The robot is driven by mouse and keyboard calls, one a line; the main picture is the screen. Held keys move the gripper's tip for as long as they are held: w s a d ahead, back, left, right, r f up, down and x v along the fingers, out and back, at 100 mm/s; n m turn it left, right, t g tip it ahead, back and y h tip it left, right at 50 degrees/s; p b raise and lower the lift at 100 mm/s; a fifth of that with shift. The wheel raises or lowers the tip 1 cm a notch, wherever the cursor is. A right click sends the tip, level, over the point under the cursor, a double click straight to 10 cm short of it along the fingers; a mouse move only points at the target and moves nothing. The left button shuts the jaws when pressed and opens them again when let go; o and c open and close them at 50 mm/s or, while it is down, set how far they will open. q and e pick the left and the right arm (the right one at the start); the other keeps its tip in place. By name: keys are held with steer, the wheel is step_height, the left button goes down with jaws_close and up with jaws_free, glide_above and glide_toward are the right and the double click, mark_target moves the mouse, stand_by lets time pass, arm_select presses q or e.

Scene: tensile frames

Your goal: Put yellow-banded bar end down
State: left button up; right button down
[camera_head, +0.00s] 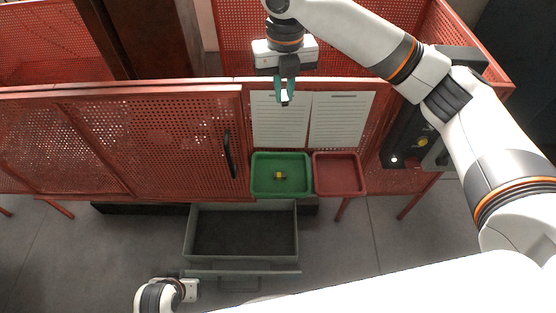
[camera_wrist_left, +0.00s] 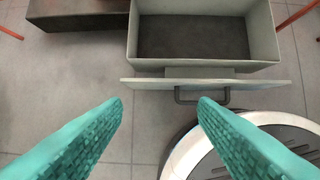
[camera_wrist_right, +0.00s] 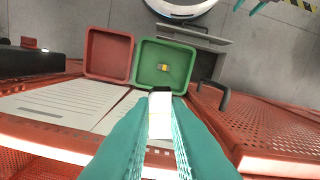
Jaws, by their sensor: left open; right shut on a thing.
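A small dark piece with a yellow band (camera_head: 280,175) lies in the green tray (camera_head: 255,188). It also shows in the right wrist view (camera_wrist_right: 163,67). My right gripper (camera_head: 285,97) is shut and hangs in front of the perforated red panel, above and behind the green tray. My left gripper (camera_wrist_left: 160,103) is open and empty, low near the open drawer.
A red tray (camera_head: 339,190) sits right of the green one and looks empty. Two white sheets (camera_head: 280,120) (camera_head: 342,120) lie behind the trays. A grey drawer (camera_head: 190,238) stands open and empty below. A dark machine (camera_head: 400,145) is at the right.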

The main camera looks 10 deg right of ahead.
steer(key=shift+w+a+r+n, duration=0.15)
steer(key=shift+w+r+n, duration=0.3)
steer(key=shift+n, duration=0.55)
step_height(320, 180, down, 16)
steer(key=b, duration=0.4)
arm_select(q)
steer(key=w+a+v, duration=0.1)
steer(key=v, duration=1.1)
arm_select(e)
glide_toward(280, 169)
steer(key=shift+b, duration=0.4)
steer(key=shift+f, duration=0.65)
step_height(280, 169, down, 3)
steer(key=shift+s+r+b, duration=0.1)
steer(key=shift+b, duration=0.45)
step_height(280, 169, down, 2)
steer(key=shift+f, duration=0.25)
arm_select(q)
steer(key=shift+t, duration=0.8)
steer(key=w, duration=0.1)
steer(key=w+d, duration=0.1)
steer(key=w, duration=0.2)
steer(key=shift+d+r, duration=0.25)
